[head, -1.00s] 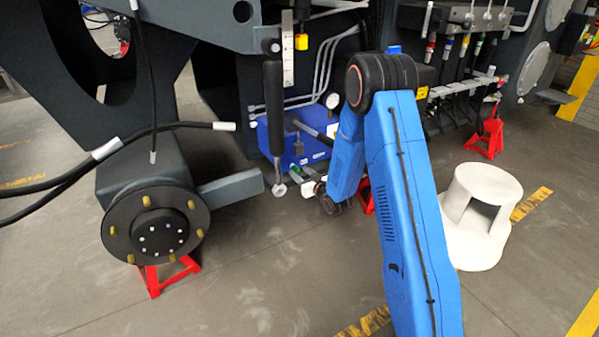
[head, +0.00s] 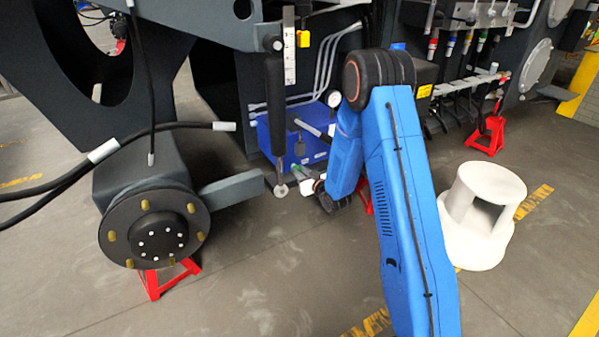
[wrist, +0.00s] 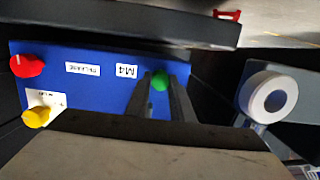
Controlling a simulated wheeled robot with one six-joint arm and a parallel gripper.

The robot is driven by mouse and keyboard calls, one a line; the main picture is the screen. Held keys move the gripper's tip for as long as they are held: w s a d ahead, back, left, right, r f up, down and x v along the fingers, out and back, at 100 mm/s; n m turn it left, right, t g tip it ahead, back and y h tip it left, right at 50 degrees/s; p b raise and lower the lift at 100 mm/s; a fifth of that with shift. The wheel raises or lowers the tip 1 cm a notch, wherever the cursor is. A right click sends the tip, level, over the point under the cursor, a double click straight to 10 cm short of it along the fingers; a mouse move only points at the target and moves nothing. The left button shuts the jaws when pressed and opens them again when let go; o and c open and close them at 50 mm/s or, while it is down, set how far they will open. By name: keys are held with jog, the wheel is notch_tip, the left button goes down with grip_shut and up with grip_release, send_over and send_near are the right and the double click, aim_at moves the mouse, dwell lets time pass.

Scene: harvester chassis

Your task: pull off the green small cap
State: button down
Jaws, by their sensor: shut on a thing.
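The green small cap (wrist: 159,81) is on the blue panel (wrist: 100,77) in the wrist view, right of the "M4" label. My gripper (wrist: 160,88) reaches up to it, with one dark finger on each side, shut on the cap. The fingers hide part of it. In the head view the blue panel (head: 262,135) is low on the chassis, and a small green spot shows by my gripper (head: 298,172), too small to make out in detail.
A red knob (wrist: 27,66) and a yellow knob (wrist: 36,117) sit left on the panel. A dark beam (wrist: 120,22) runs above it. A black cylinder (head: 276,120) hangs in front of the panel. A white step stool (head: 480,215) stands on the floor at right.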

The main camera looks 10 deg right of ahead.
jog(key=shift+s, duration=0.15)
jog(key=v, duration=0.3)
jog(key=shift+s+d+f, duration=0.15)
jog(key=shift+s+f, duration=0.1)
jog(key=shift+s, duration=0.05)
dwell(0.8)
